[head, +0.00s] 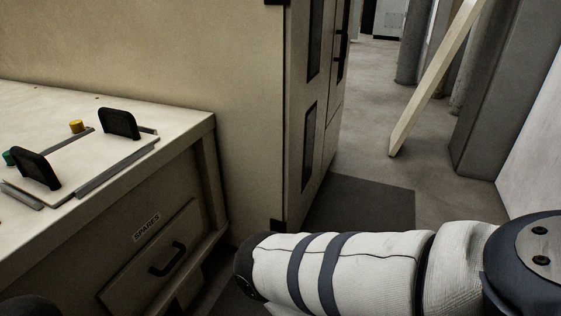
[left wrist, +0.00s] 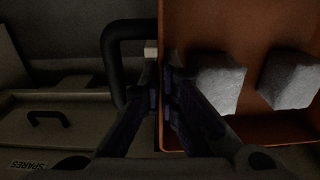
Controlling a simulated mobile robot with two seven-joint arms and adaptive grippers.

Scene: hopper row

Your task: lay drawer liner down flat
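I cannot make out a drawer liner in either view. In the left wrist view, an orange-lined open container (left wrist: 220,22) holds two grey rough-faced blocks (left wrist: 217,84) (left wrist: 289,80). My left gripper (left wrist: 161,72) has its fingertips close together at the container's left edge; it is too dark to tell if they pinch that edge. A small pale piece (left wrist: 151,49) shows just past the tips. A black loop handle (left wrist: 112,52) is left of them. The SPARES drawer (head: 130,258) looks shut in the head view. My right gripper is out of view.
A tall cabinet (head: 230,120) stands behind. A plank (head: 432,85) leans at right. My right arm crosses the lower right.

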